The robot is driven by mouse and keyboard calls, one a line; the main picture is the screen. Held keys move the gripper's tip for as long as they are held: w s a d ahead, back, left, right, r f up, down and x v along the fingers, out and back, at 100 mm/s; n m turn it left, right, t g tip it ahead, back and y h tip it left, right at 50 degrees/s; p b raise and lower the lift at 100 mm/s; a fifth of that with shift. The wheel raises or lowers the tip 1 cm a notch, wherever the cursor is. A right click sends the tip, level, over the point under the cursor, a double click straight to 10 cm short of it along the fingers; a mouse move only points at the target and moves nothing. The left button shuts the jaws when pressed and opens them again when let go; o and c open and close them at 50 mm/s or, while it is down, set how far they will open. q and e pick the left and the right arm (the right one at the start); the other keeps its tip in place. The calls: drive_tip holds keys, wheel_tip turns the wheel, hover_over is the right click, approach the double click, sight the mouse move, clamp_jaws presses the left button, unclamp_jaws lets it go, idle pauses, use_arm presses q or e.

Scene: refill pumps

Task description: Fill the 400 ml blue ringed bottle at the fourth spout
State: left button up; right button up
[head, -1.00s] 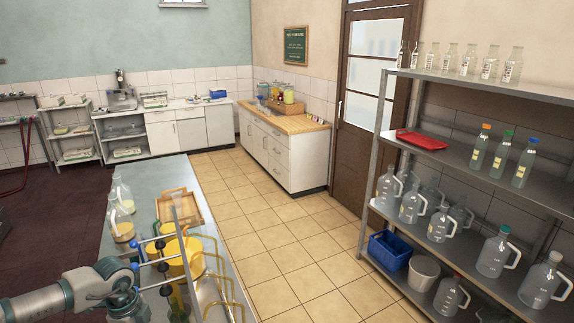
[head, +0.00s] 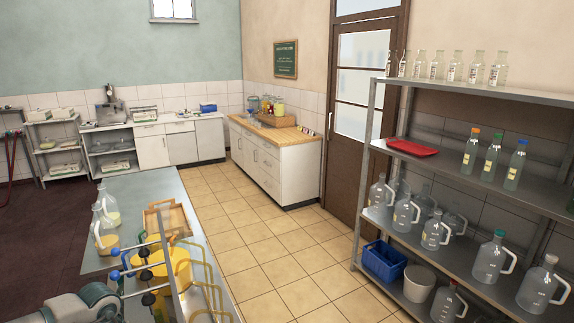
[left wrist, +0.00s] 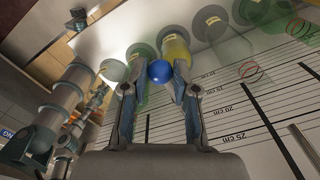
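The pump station stands on the grey bench at the lower left of the head view, with upright bars, round-knobbed levers, yellow containers (head: 178,265) and curved yellow spouts (head: 212,285). Blue and dark knobs (head: 144,251) show on its left side. In the left wrist view my left gripper (left wrist: 156,82) has its two fingers apart. A blue ball-shaped knob (left wrist: 160,71) appears between the fingertips; I cannot tell whether they touch it. I cannot pick out the 400 ml blue ringed bottle. My right gripper is not in view.
Two handled jugs (head: 104,240) and a wooden tray (head: 168,220) are on the bench. A metal shelf (head: 480,190) with bottles, jugs, a red tray (head: 411,147) and a blue bin (head: 384,262) stands right. Tiled floor (head: 270,245) between is clear.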

use_arm(q)
drive_tip(key=shift+r+p, duration=1.5)
drive_tip(key=shift+r, duration=2.15)
wheel_tip(320, 180, up, 7)
drive_tip(key=p, duration=0.3)
drive_tip(key=shift+f, duration=0.15)
drive_tip(key=o, duration=1)
drive_tip(key=shift+d+f, duration=0.1)
drive_tip(key=shift+f, duration=0.1)
drive_tip(key=shift+w, duration=0.15)
wheel_tip(320, 180, up, 19)
drive_tip(key=p, duration=0.6)
drive_tip(key=shift+f, duration=0.15)
